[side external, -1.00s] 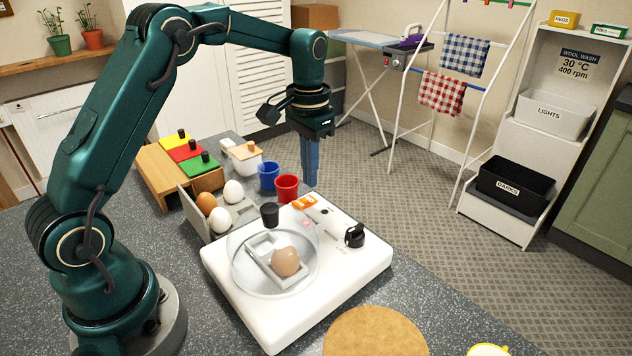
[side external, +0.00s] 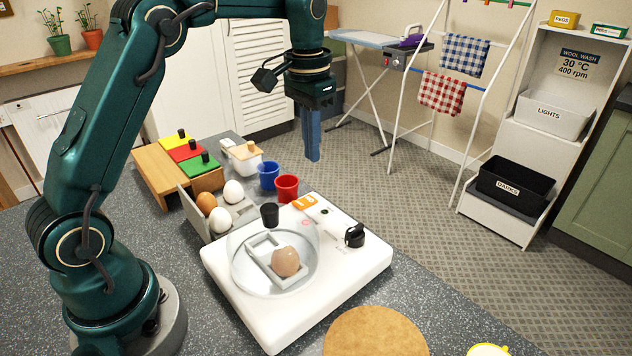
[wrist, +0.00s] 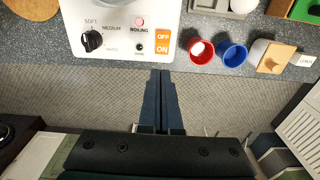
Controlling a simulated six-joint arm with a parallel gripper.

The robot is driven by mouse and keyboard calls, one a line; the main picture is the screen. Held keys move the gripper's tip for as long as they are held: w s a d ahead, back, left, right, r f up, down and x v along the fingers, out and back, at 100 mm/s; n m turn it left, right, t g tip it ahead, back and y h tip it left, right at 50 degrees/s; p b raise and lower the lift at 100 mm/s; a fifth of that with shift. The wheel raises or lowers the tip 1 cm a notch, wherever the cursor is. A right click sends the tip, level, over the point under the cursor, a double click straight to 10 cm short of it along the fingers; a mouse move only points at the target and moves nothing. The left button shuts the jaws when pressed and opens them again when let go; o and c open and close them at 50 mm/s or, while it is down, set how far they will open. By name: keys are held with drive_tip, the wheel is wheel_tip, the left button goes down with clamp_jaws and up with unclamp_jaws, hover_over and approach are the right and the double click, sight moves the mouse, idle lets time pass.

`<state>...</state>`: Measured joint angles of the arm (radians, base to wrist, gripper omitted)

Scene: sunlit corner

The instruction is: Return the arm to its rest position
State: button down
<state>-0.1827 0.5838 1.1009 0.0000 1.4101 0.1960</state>
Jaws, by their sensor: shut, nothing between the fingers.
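My gripper (side external: 313,157) is shut and empty, its blue fingers pointing down in the air beyond the counter's far edge, behind the red cup. In the wrist view the fingers (wrist: 161,75) are pressed together over the patterned floor. My green arm (side external: 110,125) rises from its base at the left and reaches across to the right. The white egg cooker (side external: 325,285) stands on the counter under a clear lid with a black knob (side external: 270,214). A brown egg (side external: 286,261) sits in a grey holder inside. The cooker's panel also shows in the wrist view (wrist: 118,20).
A red cup (side external: 287,187) and a blue cup (side external: 268,175) stand behind the cooker. An egg tray (side external: 240,210) holds brown and white eggs. A wooden box (side external: 157,175) with coloured lids stands at left, a cork mat (side external: 375,333) in front. A drying rack stands behind.

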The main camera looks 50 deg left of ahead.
drive_tip(key=s+d+r+t, duration=0.3)
drive_tip(key=s+d+r, duration=0.2)
drive_tip(key=s+r, duration=0.45)
drive_tip(key=s+f, duration=0.2)
drive_tip(key=s, duration=0.1)
drive_tip(key=s+d+f+t, duration=0.1)
drive_tip(key=s+f, duration=0.1)
drive_tip(key=s, duration=0.1)
drive_tip(key=s+f+t, duration=0.1)
drive_tip(key=s+f, duration=0.2)
drive_tip(key=s, duration=0.1)
drive_tip(key=shift+d+f, duration=0.1)
drive_tip(key=shift+d, duration=0.15)
drive_tip(key=shift+s+f, duration=0.1)
drive_tip(key=shift+f, duration=0.25)
drive_tip(key=shift+w+r, duration=0.1)
drive_tip(key=shift+w, duration=0.1)
